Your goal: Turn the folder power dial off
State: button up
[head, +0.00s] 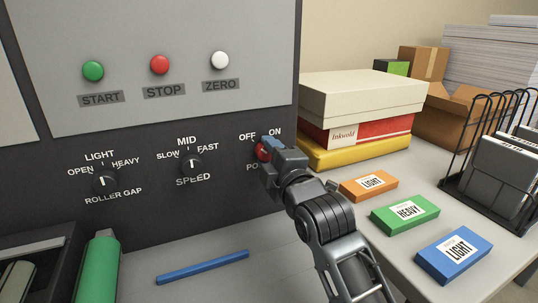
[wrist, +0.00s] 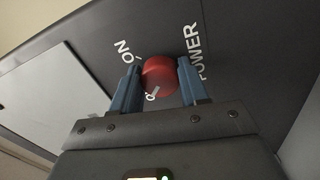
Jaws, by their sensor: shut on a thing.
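The red power dial (head: 262,151) sits on the dark machine panel under the OFF and ON labels, mostly covered by my gripper (head: 268,148) in the head view. In the wrist view the round red dial (wrist: 160,76) is between the two blue fingers of my gripper (wrist: 158,78), which are shut on its sides. A pale pointer mark shows on the dial's lower-left side in that view, on the side away from the ON label and near a partly hidden letter. The POWER label is right of the dial there.
The speed dial (head: 191,163) and roller gap dial (head: 105,181) are to the left. START, STOP and ZERO buttons are above. Orange (head: 369,186), green (head: 405,214) and blue (head: 455,255) boxes lie on the table at right. A blue rod (head: 203,267) lies below the panel.

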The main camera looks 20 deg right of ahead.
dwell(0.3)
jog(key=o, duration=1)
jog(key=shift+o, duration=0.2)
jog(key=s+b, duration=0.1)
jog(key=s, duration=0.6)
jog(key=shift+s+f, duration=0.15)
jog(key=shift+s, duration=0.25)
